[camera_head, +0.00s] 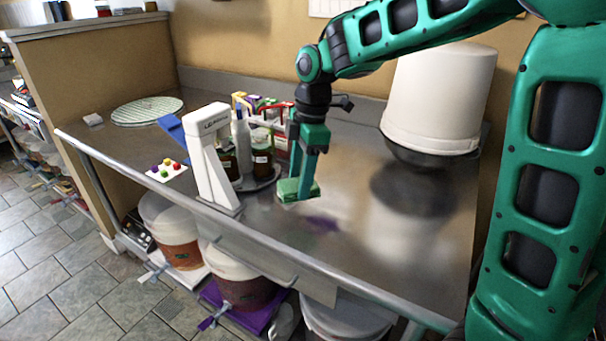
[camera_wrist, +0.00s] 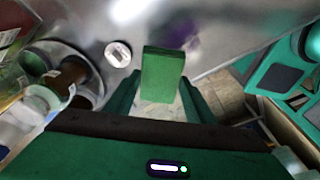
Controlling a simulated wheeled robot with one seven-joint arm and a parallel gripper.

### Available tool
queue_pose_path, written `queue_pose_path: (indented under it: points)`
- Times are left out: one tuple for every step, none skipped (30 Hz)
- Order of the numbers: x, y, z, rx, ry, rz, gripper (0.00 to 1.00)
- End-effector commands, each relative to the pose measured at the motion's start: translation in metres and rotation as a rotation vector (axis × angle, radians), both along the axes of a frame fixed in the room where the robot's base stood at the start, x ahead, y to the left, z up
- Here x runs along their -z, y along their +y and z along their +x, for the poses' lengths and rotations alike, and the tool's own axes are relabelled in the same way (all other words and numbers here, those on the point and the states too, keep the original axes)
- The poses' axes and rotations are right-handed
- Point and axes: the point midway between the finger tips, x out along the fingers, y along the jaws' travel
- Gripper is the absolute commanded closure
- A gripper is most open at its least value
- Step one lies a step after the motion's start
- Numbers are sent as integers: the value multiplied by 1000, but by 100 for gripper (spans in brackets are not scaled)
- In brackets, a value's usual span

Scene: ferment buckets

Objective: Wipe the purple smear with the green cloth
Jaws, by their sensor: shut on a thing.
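The green cloth (camera_head: 297,191) looks like a small folded block. My gripper (camera_head: 307,182) points down and is shut on it. In the wrist view the cloth (camera_wrist: 162,76) sticks out between the two fingers. The purple smear (camera_head: 321,223) lies on the steel counter, just to the right of and nearer the front edge than the cloth. In the wrist view a faint purple patch (camera_wrist: 188,38) shows beyond the cloth's far end. I cannot tell whether the cloth touches the counter.
A white stand (camera_head: 212,165) and a round tray with bottles and jars (camera_head: 262,162) stand left of my gripper. A large white bucket (camera_head: 440,100) stands at the back right. The steel counter (camera_head: 345,262) is clear around the smear, up to its front rail.

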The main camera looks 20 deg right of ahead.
Motion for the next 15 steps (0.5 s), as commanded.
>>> queue_pose_path:
  points:
    - [0, -5, 1, 8, 0, 0, 69]
    - [0, -7, 1, 11, 1, 0, 69]
    - [0, -9, 1, 14, 0, 0, 69]
    - [0, -10, 1, 15, 0, 0, 69]
    - [0, -11, 1, 17, 1, 0, 69]
    - [0, -12, 2, 18, 1, 0, 69]
    - [0, -12, 2, 19, 1, 0, 69]
    - [1, -13, 2, 20, 0, 0, 69]
    - [1, -13, 2, 21, 1, 0, 69]
    - [2, -14, 2, 21, 1, 0, 69]
    - [3, -14, 2, 22, 1, 0, 69]
    - [5, -14, 2, 23, 1, 0, 69]
    - [6, -15, 2, 23, 1, 0, 69]
    - [8, -15, 2, 23, 1, 0, 69]
    - [11, -15, 2, 23, 2, 0, 69]
